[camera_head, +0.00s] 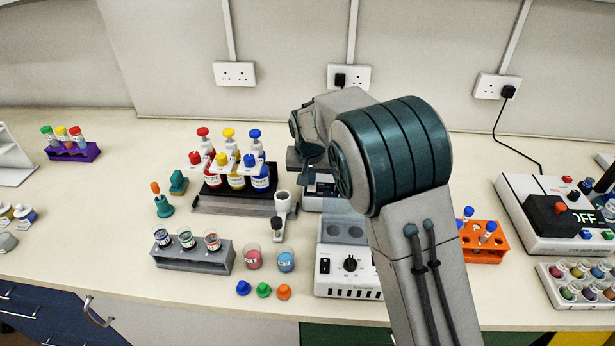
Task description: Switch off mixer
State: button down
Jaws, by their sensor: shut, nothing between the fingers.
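A white bench unit (331,284) stands at the front middle of the bench, with a black rocker switch (325,266) and a round black knob (350,263) on its front. Two round grey recesses show on its top. It may be the mixer, but I see no label naming it. My arm stands in front of its right side and hides that part. I cannot tell the switch's setting.
A small white-and-grey device (283,206) stands left of the unit. A tube rack (190,258), two small beakers and coloured caps are nearby. An orange rack (484,251) is right of my arm. A white machine (530,192) reading OFF stands farther right.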

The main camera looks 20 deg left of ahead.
jog(key=shift+s+d+f, duration=0.1)
jog(key=shift+s+f, duration=0.05)
jog(key=shift+f, duration=0.05)
jog(key=shift+s+d+f+b, duration=0.1)
jog(key=shift+s+d+b, duration=0.05)
jog(key=shift+s+b, duration=0.2)
jog(key=shift+s, duration=0.35)
jog(key=shift+r, duration=0.2)
jog(key=shift+r, duration=0.3)
jog(key=v, duration=1.3)
jog(key=shift+r, duration=0.25)
jog(key=shift+w, duration=0.15)
